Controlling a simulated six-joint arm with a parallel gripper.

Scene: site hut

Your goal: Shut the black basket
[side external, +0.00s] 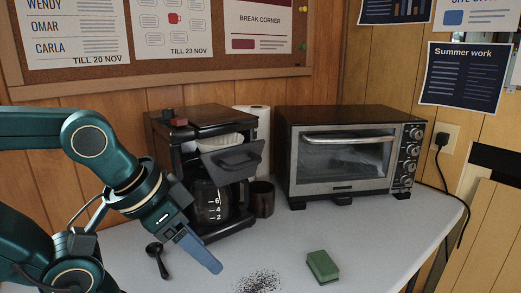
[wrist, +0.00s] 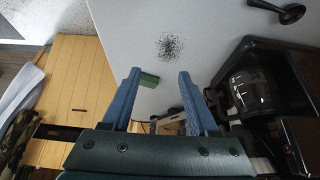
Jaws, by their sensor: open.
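The black basket (side external: 236,163) is on the front of the coffee maker (side external: 205,117) in the side external view. Its front with the handle stands out tilted from the machine. A white filter (side external: 222,141) shows above and behind it, so the basket is open. The glass carafe (side external: 209,203) sits below it. My gripper (side external: 216,267) is in front of the coffee maker, low over the table, apart from the basket. In the wrist view its two blue fingers (wrist: 159,73) are spread with nothing between them. The coffee maker is at the right there; I cannot make out the basket.
A toaster oven (side external: 345,150) stands at right. A dark mug (side external: 262,198) and paper roll (side external: 253,125) stand beside the coffee maker. A black scoop (side external: 157,261), spilled grounds (side external: 258,281) and a green sponge (side external: 322,266) lie on the table. The table's right front is mostly clear.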

